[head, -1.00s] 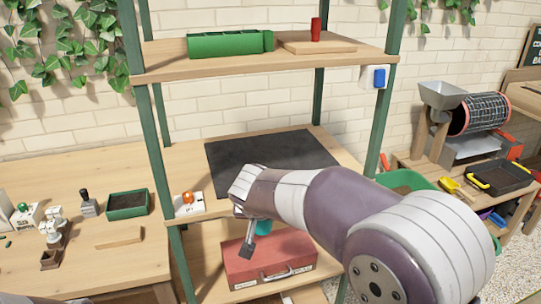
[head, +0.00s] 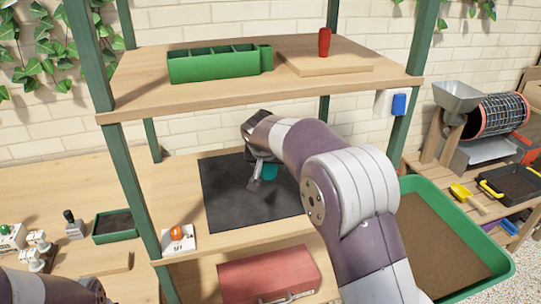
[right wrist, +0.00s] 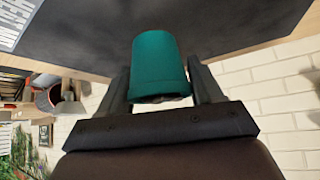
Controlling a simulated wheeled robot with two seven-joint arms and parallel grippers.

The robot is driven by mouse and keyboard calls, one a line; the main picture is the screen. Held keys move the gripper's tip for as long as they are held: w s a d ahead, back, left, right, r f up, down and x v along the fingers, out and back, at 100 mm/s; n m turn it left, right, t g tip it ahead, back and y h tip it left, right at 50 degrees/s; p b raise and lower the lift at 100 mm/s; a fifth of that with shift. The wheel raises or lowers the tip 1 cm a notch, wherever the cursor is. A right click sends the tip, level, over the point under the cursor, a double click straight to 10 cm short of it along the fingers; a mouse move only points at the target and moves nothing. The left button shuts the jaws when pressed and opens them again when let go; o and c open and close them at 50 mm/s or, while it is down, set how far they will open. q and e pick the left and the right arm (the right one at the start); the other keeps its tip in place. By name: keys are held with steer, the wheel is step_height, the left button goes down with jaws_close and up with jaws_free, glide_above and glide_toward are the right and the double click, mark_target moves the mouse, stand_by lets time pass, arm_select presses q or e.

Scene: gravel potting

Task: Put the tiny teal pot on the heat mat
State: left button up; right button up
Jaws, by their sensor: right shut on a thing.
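The tiny teal pot (head: 270,171) is held over the black heat mat (head: 222,192) on the rack's middle shelf, partly hidden by my right gripper (head: 262,178). In the right wrist view, the pot (right wrist: 160,65) sits between the two fingers of the right gripper (right wrist: 160,88), which is shut on it. Its narrower end points toward the mat (right wrist: 235,28). I cannot tell whether the pot touches the mat. My left gripper is not in view; only part of my left arm shows at the lower left.
The upper shelf (head: 150,100) above holds a green divided planter (head: 215,64) and a red object (head: 324,42) on a board. A small switch box (head: 178,240) with an orange knob is by the mat's left front. A red toolbox (head: 268,274) is below. Green posts flank the shelf.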

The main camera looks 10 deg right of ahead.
steer(key=w, duration=0.1)
steer(key=w+d, duration=0.1)
steer(key=w, duration=0.1)
steer(key=shift+d, duration=0.15)
steer(key=shift+w+f, duration=0.15)
steer(key=shift+f, duration=0.05)
step_height(320, 180, down, 2)
steer(key=shift+f, duration=0.75)
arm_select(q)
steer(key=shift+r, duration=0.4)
arm_select(e)
steer(key=o, duration=1.1)
